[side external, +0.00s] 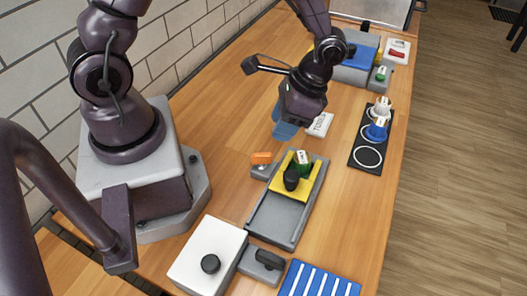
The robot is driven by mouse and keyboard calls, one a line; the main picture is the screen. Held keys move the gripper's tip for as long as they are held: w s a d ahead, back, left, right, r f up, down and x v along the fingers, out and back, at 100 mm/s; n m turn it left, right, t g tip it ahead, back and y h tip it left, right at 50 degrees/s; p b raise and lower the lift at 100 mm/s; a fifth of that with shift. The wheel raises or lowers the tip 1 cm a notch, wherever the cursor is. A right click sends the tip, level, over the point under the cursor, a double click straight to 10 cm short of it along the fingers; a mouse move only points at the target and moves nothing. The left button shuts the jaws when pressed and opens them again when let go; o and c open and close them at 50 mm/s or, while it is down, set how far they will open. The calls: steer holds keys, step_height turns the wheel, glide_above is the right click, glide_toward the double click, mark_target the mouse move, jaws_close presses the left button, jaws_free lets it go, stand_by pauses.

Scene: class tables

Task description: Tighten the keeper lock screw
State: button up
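A grey tray-like fixture (268,222) lies in the middle of the wooden table. A yellow plate (306,186) sits at its far end, with a black knob (291,178) and a green block with a white label (303,160) on it. A small grey block with an orange top (261,158) stands just left of the fixture. I cannot tell which part is the keeper lock screw. My gripper (285,127) points down beyond the fixture, at a blue piece (285,131) near the table. Its fingers are not clear, so its opening and any hold are unclear.
A white block with printing (320,124) lies right of my gripper. A black board with white rings (367,157) carries a blue piece (377,129) and a white piece.

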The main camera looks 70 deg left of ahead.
mark_target(263, 154)
steer(key=x, duration=0.9)
steer(key=shift+s+a+f, duration=0.1)
steer(key=shift+s+f, duration=0.1)
steer(key=shift+f, duration=0.1)
steer(key=shift+c, duration=0.4)
jaws_close()
